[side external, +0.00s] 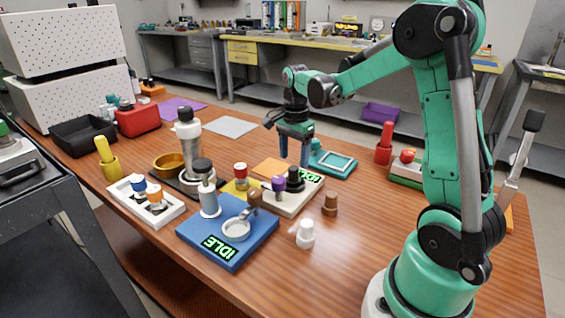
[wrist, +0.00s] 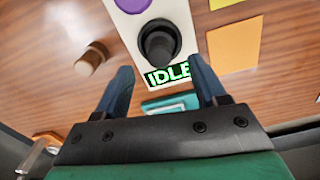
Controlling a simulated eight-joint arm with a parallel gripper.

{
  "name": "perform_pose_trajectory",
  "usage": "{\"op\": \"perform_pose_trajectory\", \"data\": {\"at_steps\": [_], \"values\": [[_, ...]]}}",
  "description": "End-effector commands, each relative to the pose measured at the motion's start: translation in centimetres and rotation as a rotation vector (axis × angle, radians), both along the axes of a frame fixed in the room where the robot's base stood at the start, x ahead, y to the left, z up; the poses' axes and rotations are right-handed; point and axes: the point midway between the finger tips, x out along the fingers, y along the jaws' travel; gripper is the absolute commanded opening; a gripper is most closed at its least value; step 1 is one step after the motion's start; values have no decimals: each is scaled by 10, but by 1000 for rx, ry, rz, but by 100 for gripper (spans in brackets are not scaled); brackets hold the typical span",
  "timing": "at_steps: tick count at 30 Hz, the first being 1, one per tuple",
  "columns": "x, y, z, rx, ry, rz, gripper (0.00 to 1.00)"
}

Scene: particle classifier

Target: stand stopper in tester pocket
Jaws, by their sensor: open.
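A brown tapered piece (side external: 329,204), likely the stopper, stands on the bare wood right of the cream device. It also shows at the left of the wrist view (wrist: 91,60), clear of my fingers. The cream device (side external: 302,203) has a green IDLE display, a black round part (side external: 295,180) and a purple-topped part (side external: 278,186). I cannot tell which part is the tester pocket. My gripper (side external: 294,163) is open and empty, pointing down behind the cream device. In the wrist view, the IDLE display (wrist: 167,76) and black part (wrist: 159,42) lie between and beyond my fingers (wrist: 163,70).
A teal tray (side external: 333,163) lies close to my gripper. An orange sheet (side external: 270,168) lies left of it. The front right wood is clear.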

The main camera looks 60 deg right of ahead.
Motion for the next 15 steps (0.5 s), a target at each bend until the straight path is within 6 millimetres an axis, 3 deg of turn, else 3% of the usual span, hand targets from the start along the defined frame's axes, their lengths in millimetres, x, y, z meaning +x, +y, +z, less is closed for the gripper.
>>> {"op": "perform_pose_trajectory", "data": {"at_steps": [7, 15], "values": [[-1, 0, 51, 0, 0, 0, 64], [0, 1, 77, -1, -3, 8, 64]]}}
